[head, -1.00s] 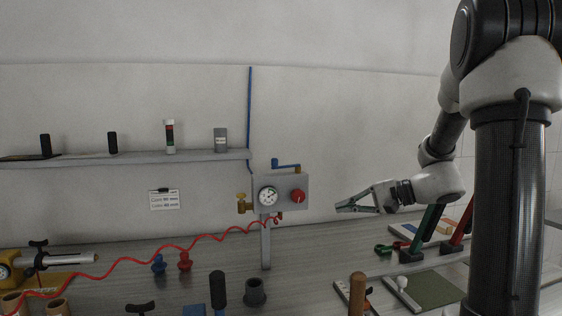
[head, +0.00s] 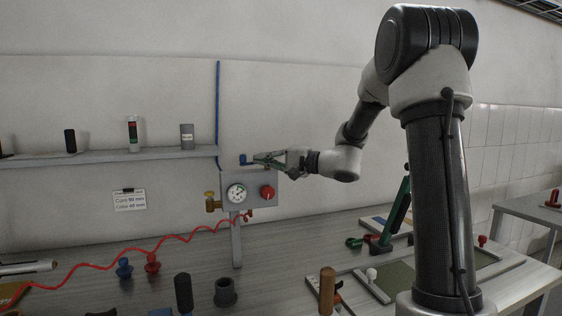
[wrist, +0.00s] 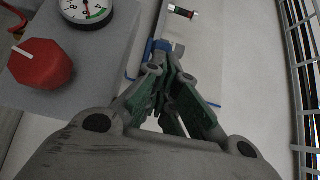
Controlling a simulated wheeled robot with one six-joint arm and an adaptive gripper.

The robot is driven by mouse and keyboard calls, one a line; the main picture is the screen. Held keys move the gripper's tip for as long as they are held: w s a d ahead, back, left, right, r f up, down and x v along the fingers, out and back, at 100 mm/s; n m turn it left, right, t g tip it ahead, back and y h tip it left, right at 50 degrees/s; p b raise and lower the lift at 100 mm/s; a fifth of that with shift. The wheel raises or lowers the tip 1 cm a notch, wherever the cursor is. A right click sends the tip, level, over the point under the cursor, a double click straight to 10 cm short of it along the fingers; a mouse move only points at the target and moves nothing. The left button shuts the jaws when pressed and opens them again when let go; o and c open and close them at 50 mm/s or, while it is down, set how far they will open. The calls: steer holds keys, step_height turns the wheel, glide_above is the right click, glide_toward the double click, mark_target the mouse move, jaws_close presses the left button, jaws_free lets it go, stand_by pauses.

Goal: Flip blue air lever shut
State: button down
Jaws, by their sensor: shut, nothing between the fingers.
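The blue air lever (head: 243,159) is on top of the grey control box (head: 277,201), under the blue air line on the wall. Only its left end shows in the head view; my gripper (head: 256,160) covers the rest. In the wrist view, blue parts of the lever (wrist: 158,46) show just beyond my fingertips (wrist: 167,62), partly hidden by them. My gripper is shut and empty, level with the lever, coming from the right. The fingertips are at or very near the lever; I cannot tell whether they touch it.
The box carries a gauge (head: 237,193) and a red knob (head: 267,192), with a brass valve (head: 210,203) at its left. A shelf (head: 160,155) runs left along the wall. A red hose (head: 190,240) crosses the bench. The wall right of the box is clear.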

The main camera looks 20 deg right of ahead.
mark_target(254, 172)
steer(key=shift+x, duration=1.25)
steer(key=shift+x, duration=0.8)
steer(key=shift+w+d, duration=0.1)
steer(key=shift+d, duration=0.1)
